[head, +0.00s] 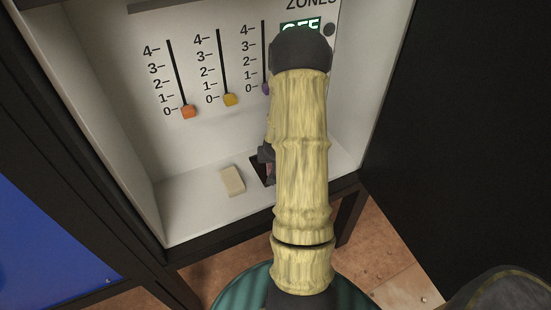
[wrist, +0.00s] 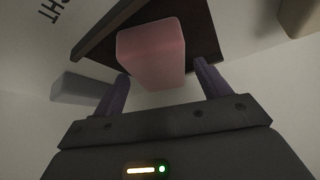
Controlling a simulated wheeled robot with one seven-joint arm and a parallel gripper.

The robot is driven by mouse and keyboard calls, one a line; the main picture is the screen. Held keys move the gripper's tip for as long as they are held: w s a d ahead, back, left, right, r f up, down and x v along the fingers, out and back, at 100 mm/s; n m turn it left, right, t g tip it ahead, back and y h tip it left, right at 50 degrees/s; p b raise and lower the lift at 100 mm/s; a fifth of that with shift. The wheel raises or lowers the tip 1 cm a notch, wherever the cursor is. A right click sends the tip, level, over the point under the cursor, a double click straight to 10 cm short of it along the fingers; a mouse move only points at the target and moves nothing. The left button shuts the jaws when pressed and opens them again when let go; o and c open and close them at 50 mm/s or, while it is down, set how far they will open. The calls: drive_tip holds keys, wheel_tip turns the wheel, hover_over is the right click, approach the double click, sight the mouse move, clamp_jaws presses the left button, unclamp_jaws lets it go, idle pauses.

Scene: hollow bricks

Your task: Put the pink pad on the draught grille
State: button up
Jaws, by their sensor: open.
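The pink pad (wrist: 152,52) is a rounded block between the two purple fingers of my gripper (wrist: 162,70) in the wrist view. The fingers stand apart, one on each side of it. Behind the pad is a dark square (wrist: 92,38) on the white floor of the cabinet; I cannot tell for sure that it is the draught grille. The pad overlaps the square in the picture, and its contact underneath is hidden. In the head view the dark square (head: 257,169) shows only partly, and my arm covers most of the gripper and pad.
A cream pad (head: 232,180) lies left of the dark square in the head view. A grey pad (wrist: 78,87) lies at the left in the wrist view. The back panel (head: 205,130) carries sliders with orange (head: 189,111) and yellow (head: 230,100) knobs. Cabinet walls stand close on both sides.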

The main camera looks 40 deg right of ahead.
drive_tip(key=p+v, duration=0.1)
drive_tip(key=v, duration=1)
drive_tip(key=shift+p, duration=0.3)
drive_tip(key=shift+a, duration=0.1)
drive_tip(key=s+a+r+n+g+y, duration=0.1)
drive_tip(key=s+a+r+n, duration=0.1)
drive_tip(key=a, duration=0.6)
drive_tip(key=s+a+r+n+g+y, duration=0.1)
drive_tip(key=s+a+r+n, duration=0.1)
drive_tip(key=a, duration=0.6)
drive_tip(key=s+a+r+n+y, duration=0.1)
drive_tip(key=s+a+r+n, duration=0.2)
drive_tip(key=a, duration=0.6)
drive_tip(key=shift+s+r+g+y, duration=0.35)
drive_tip(key=shift+r+g+y, duration=0.05)
drive_tip(key=shift+r, duration=0.05)
drive_tip(key=o, duration=0.5)
drive_tip(key=shift+w, duration=0.1)
